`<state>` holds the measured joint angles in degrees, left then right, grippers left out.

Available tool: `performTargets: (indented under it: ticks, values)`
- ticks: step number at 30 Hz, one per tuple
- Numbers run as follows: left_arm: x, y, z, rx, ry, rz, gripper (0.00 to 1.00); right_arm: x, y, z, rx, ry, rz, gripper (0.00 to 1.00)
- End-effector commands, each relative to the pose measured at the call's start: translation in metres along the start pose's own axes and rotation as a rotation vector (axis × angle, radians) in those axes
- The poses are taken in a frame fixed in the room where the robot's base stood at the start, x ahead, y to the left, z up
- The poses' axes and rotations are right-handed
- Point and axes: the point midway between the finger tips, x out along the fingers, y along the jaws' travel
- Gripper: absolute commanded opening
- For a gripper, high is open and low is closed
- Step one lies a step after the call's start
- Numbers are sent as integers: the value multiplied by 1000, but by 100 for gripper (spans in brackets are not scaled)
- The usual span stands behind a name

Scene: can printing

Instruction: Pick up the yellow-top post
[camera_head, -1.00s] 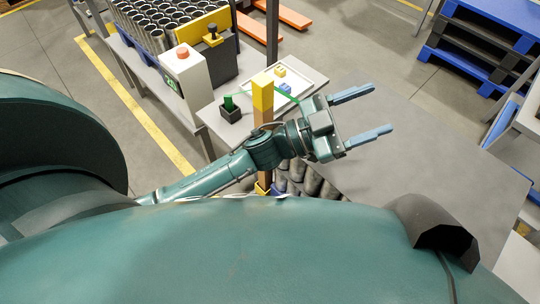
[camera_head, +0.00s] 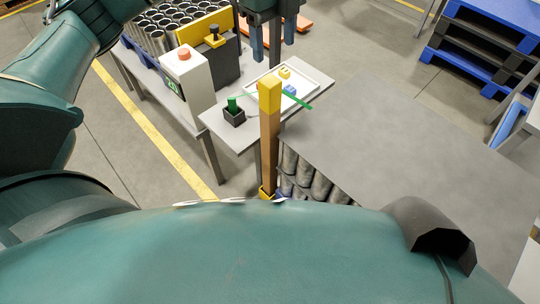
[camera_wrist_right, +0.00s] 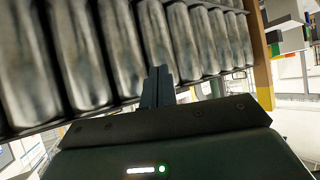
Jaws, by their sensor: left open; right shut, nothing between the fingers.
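The post (camera_head: 269,140) stands upright near the middle of the head view, with a yellow block top and a brown shaft. Its foot shows a yellow piece beside a row of grey cans. My left gripper (camera_head: 273,50) is at the top of the head view, open and empty, its two blue fingers pointing down the picture. It is apart from the post, above and beyond its yellow top in the picture. My right gripper (camera_wrist_right: 158,84) shows in the right wrist view, shut and empty, in front of a row of grey cans (camera_wrist_right: 85,60).
A white tray (camera_head: 313,92) with yellow and blue blocks and a black cup (camera_head: 234,118) lie on a small grey table behind the post. A control box (camera_head: 188,85) with a red button stands left. A wide grey tabletop (camera_head: 390,140) at right is clear.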

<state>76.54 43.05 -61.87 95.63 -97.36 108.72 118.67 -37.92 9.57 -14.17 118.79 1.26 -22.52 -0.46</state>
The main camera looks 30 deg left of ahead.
Motion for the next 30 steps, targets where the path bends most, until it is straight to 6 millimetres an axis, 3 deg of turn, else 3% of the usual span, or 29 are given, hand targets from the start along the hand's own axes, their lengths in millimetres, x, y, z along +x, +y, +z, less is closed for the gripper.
performTargets:
  ticks: [4, 12, 20, 30]
  values:
    - [13, 2, 7, -28, -27, 8, 62, -2, 0, -2, -1, 0, -1, 0]
    - [62, 2, 8, -23, -24, 7, 62, -4, 1, -3, 0, -9, 3, 0]
    - [82, 0, 10, -23, -23, 6, 62, -6, 2, 2, 3, -28, 8, 0]
    - [125, -3, 18, -20, -22, 5, 62, -10, 8, 4, 12, -50, 27, 0]
